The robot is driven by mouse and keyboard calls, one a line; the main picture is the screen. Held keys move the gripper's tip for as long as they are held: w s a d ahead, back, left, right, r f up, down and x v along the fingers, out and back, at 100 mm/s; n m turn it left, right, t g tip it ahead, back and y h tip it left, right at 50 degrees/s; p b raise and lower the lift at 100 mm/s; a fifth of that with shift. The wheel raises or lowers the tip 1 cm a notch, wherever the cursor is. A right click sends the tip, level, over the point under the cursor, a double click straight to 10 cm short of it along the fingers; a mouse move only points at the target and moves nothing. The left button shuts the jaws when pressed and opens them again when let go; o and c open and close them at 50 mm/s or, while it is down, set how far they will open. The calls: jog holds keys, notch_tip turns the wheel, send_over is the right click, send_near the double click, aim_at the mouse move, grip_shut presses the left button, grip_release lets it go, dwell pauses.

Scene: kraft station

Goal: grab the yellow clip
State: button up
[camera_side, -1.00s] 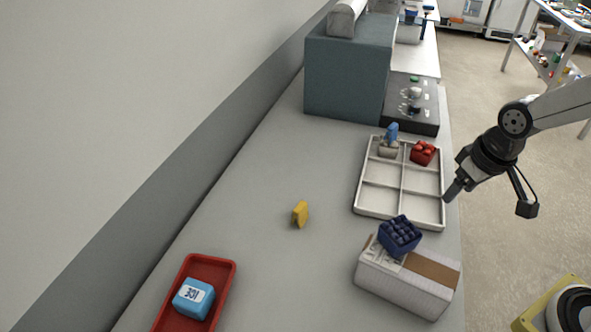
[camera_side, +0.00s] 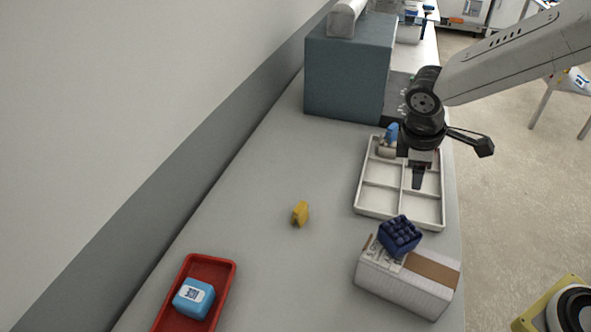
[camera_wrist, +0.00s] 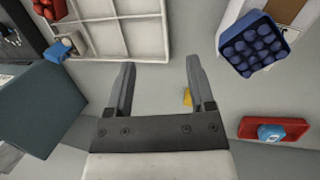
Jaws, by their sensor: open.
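The yellow clip (camera_side: 300,213) stands on the grey bench, left of the white divided tray, in the side view. In the wrist view the clip (camera_wrist: 187,97) shows as a small yellow patch beside the inner edge of the right finger, which may hide part of it. My gripper (camera_side: 417,180) is above the divided tray, pointing down, to the right of the clip and well apart from it. In the wrist view my gripper (camera_wrist: 158,72) has its two fingers spread, with nothing held between them.
The white divided tray (camera_side: 361,196) holds a blue-topped item (camera_side: 390,135). A red tray (camera_side: 222,294) holds a light blue ice block (camera_side: 193,298). A teal box (camera_side: 345,80) stands behind. Bench around the clip is clear.

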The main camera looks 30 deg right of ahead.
jog(key=w+a+n+t+h, duration=0.3)
jog(key=w+a+n+h, duration=0.15)
jog(key=a+n, duration=0.5)
jog(key=w+a+n+t+h, duration=0.4)
jog(key=w+a+n, duration=0.2)
jog(key=a, duration=0.7)
send_near(302, 209)
jog(key=x, duration=0.3)
jog(key=shift+w+f, duration=0.2)
jog(key=shift+w, duration=0.2)
jog(key=shift+f, duration=0.35)
jog(key=shift+d, duration=0.1)
jog(key=shift+w, duration=0.1)
jog(key=shift+x, duration=3.9)
jog(key=shift+f, duration=0.15)
grip_shut()
